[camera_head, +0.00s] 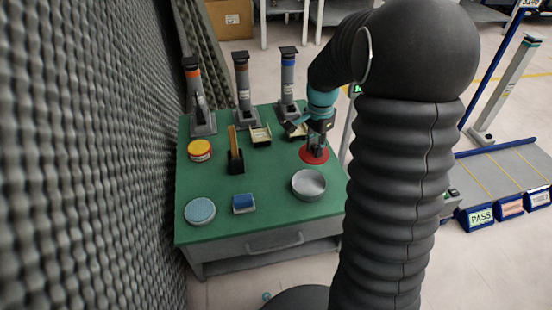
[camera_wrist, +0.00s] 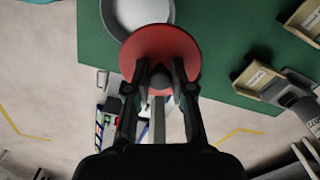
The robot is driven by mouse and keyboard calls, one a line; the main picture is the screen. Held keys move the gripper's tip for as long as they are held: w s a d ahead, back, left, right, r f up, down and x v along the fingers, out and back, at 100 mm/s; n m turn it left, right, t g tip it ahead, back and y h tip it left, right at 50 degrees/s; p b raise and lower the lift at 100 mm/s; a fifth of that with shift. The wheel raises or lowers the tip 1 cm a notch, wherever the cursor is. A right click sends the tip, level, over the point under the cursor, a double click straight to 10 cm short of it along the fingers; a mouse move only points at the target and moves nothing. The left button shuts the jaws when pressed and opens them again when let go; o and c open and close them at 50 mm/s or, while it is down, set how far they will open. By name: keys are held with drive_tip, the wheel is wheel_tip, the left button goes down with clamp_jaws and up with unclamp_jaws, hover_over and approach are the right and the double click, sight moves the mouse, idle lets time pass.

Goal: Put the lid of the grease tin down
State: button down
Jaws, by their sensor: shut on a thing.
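My gripper (camera_head: 317,146) is shut on the knob (camera_wrist: 160,78) of a round red lid. The lid (camera_head: 307,157) is over the right part of the green table, and how high it is above the top is hard to tell. In the wrist view the red lid (camera_wrist: 158,44) is flat to the camera and overlaps the table's edge, with floor showing past it. A round grey tin (camera_head: 308,184), open with a pale inside, stands on the table just in front of the lid in the head view. In the wrist view the lid partly covers this tin (camera_wrist: 140,12).
On the green table (camera_head: 270,205) are a yellow-topped tin (camera_head: 200,150), a black holder (camera_head: 236,163), a blue block (camera_head: 243,203), a pale-blue round dish (camera_head: 200,211) and small trays (camera_head: 260,135). Several posts stand at the back. A foam wall (camera_head: 80,160) is on the left.

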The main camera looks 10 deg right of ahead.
drive_tip(key=b, duration=0.1)
hover_over(278, 170)
wheel_tip(278, 170, down, 6)
drive_tip(key=shift+d+f, duration=0.1)
drive_tip(key=shift+f, duration=0.15)
drive_tip(key=shift+f+b, duration=0.45)
drive_tip(key=shift+f, duration=1.55)
drive_tip(key=shift+f, duration=0.1)
drive_tip(key=c, duration=1)
unclamp_jaws()
